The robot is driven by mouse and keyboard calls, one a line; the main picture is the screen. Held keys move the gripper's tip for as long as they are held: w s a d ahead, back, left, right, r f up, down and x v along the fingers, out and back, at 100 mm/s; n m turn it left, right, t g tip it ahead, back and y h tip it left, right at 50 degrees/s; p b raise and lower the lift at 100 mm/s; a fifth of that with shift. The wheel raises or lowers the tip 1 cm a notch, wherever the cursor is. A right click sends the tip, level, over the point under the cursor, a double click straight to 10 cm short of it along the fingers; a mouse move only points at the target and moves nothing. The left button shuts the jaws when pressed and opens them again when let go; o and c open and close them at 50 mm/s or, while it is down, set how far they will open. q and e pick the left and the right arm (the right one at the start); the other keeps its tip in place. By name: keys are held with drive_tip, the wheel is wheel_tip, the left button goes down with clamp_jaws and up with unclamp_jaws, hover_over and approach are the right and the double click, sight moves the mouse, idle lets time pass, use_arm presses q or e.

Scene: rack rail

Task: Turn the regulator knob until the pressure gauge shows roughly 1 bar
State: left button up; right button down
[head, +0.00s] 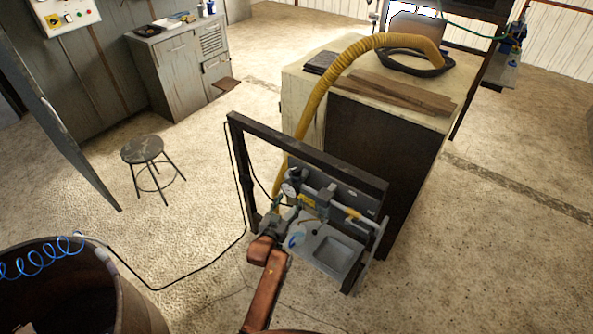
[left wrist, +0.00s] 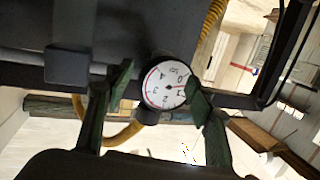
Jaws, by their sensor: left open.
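The pressure gauge (head: 289,188) is a small white round dial on the rail panel in the head view. In the left wrist view the gauge (left wrist: 160,90) appears turned, with numbers from 0 up and a red band; its needle seems to lie between 0 and 1, but is too small to read exactly. My left gripper (head: 276,207) is just below the gauge in the head view. Its fingers (left wrist: 160,98) are apart, one on each side of the dial in the wrist view, with nothing clearly held. The regulator knob cannot be made out for certain. My right gripper is not in view.
A dark rack frame (head: 300,150) surrounds the panel, with a grey tray (head: 336,254) at its lower right. A yellow hose (head: 335,80) runs over the cabinet (head: 380,150) behind. A barrel (head: 140,310) stands front left and a stool (head: 142,150) further back.

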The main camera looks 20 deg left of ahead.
use_arm(q)
drive_tip(key=t, duration=0.2)
approach(294, 173)
drive_tip(key=w, duration=0.4)
drive_tip(key=shift+w+d+r, duration=0.15)
drive_tip(key=shift+w+d, duration=0.05)
drive_tip(key=shift+w, duration=0.1)
drive_tip(key=shift+w+r, duration=0.25)
drive_tip(key=shift+w, duration=0.05)
drive_tip(key=w, duration=0.6)
drive_tip(key=shift+d+f, duration=0.1)
drive_tip(key=shift+d, duration=0.15)
drive_tip(key=shift+w, duration=0.55)
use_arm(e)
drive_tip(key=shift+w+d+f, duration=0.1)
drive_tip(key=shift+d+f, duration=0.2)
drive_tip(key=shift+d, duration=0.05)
use_arm(q)
drive_tip(key=shift+c, duration=0.7)
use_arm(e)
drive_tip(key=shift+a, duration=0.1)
use_arm(q)
drive_tip(key=c, duration=1)
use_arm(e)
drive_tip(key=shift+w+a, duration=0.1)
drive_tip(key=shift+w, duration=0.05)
